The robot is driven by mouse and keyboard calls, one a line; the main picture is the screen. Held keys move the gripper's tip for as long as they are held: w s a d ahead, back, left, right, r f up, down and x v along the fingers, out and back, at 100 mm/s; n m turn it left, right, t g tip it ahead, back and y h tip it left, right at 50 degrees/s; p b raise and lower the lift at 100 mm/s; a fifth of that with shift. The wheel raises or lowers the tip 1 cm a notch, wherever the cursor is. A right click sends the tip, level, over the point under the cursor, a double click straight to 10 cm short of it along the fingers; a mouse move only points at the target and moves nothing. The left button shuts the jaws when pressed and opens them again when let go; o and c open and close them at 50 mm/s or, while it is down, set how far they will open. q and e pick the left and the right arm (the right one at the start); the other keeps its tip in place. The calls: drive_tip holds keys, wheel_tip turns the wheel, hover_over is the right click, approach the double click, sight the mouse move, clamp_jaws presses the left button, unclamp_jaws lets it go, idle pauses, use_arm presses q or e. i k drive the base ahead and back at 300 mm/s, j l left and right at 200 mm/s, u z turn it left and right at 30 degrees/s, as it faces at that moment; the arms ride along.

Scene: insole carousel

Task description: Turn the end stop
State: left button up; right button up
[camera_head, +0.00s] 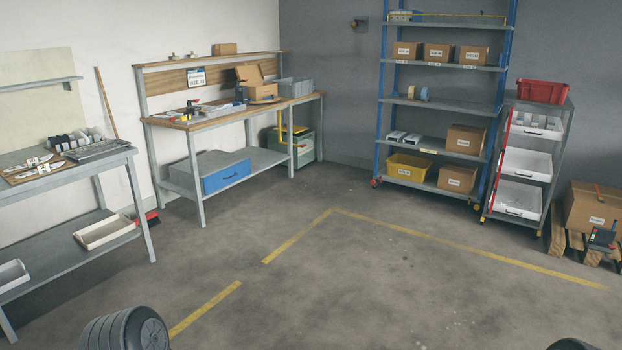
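I cannot make out the end stop anywhere in the head view; at this distance small parts are too small to tell. On the left table (107,162), white insole-shaped pieces lie on a brown board (19,174). Beside them are a dark tray (95,149) and a grey bin with dark and white contents. Neither of my grippers shows. Only dark rounded parts, apparently mine, show at the bottom edge on the left and right.
A wooden-topped workbench (208,118) stands along the back wall. A blue shelf rack (376,120), a trolley with white bins (526,164) and a pallet with a carton (592,207) are to the right. Yellow lines (480,258) mark the clear floor between.

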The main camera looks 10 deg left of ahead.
sight(185, 115)
drive_tip(key=i+j+u, duration=0.2)
drive_tip(key=i, duration=0.45)
drive_tip(key=i+u, duration=0.15)
drive_tip(key=i, duration=0.5)
drive_tip(key=i+u, duration=0.2)
drive_tip(key=i, duration=0.45)
drive_tip(key=i+u, duration=0.15)
drive_tip(key=i, duration=0.55)
drive_tip(key=i+l+u, duration=0.2)
drive_tip(key=i, duration=0.45)
drive_tip(key=i+u, duration=0.2)
drive_tip(key=i, duration=0.7)
drive_tip(key=i+l+u, duration=0.2)
drive_tip(key=i, duration=0.65)
drive_tip(key=j+z, duration=0.2)
